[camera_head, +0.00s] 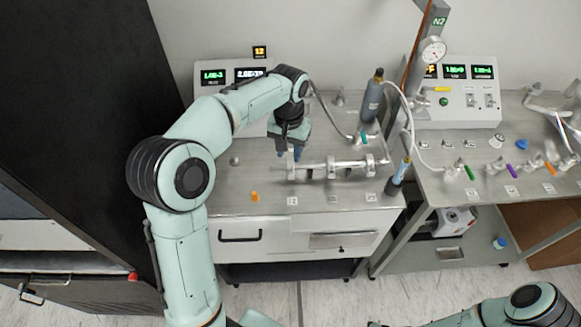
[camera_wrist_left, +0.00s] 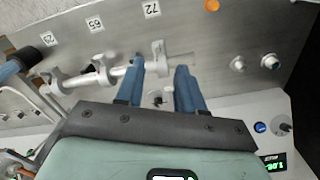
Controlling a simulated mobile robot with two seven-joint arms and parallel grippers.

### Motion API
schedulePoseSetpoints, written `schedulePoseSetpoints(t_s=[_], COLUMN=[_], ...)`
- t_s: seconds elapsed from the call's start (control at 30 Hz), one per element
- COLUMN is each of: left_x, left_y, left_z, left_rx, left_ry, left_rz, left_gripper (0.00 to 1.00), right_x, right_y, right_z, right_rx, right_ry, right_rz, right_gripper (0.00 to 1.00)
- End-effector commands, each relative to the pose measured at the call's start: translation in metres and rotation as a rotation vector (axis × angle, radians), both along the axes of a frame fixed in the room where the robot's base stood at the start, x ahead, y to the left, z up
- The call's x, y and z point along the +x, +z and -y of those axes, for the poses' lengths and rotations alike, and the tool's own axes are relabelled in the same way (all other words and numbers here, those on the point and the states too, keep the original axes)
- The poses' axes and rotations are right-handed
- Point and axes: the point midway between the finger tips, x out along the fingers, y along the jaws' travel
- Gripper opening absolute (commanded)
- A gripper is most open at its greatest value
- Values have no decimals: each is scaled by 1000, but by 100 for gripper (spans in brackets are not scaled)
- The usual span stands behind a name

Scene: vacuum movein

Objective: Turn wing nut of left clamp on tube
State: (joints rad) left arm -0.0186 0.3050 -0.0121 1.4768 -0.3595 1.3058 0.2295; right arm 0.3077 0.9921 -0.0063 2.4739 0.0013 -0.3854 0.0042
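A metal tube (camera_head: 345,164) lies across the left bench, with several upright clamp pieces along it; it also shows in the left wrist view (camera_wrist_left: 117,72). The left clamp (camera_head: 291,171) is at the tube's left end. In the left wrist view this clamp (camera_wrist_left: 158,50) appears at the right end, just beyond my fingertips. My left gripper (camera_head: 288,154) points down just behind the left clamp. Its blue fingers (camera_wrist_left: 163,70) are apart with a gap between them. A small silver part (camera_wrist_left: 157,98) shows in that gap; I cannot tell if it is the wing nut. My right gripper is out of view.
A dark bottle (camera_head: 373,98) and a blue-labelled bottle (camera_head: 399,173) stand near the tube's right end. A gauge controller (camera_head: 228,76) stands behind my left arm. A tall black cabinet (camera_head: 70,110) is at the left.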

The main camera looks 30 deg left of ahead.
Motion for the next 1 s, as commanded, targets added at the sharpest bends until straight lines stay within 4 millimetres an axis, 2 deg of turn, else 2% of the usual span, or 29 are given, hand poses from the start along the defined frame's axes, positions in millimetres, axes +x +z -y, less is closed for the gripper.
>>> schedulePoseSetpoints(t_s=[0.03, 0.2, 0.4, 0.6, 0.83, 0.87, 0.9, 0.97, 1.0], left_x=[-1, 0, 1, 1, 1, 1, 1, 1, 1], left_y=[-12, -47, -74, -84, -84, -84, -84, -84, -84], left_z=[0, 0, 0, 0, 0, 0, 0, 0, 0], left_rx=[0, 0, 0, 0, 0, 0, 0, 0, 0], left_ry=[0, -1, 0, 0, 0, 0, 0, -1, -1], left_rz=[-5, -4, 0, 2, 2, 2, 2, 2, 2], left_gripper=[38, 38, 38, 38, 38, 31, 18, 0, 0], right_x=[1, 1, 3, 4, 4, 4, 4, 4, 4], right_y=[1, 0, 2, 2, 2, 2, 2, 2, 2], right_z=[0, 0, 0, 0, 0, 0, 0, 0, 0], right_rx=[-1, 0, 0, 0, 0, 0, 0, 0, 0], right_ry=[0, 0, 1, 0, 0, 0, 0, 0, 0], right_rz=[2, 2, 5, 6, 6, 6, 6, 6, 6], right_gripper=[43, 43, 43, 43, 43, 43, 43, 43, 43])
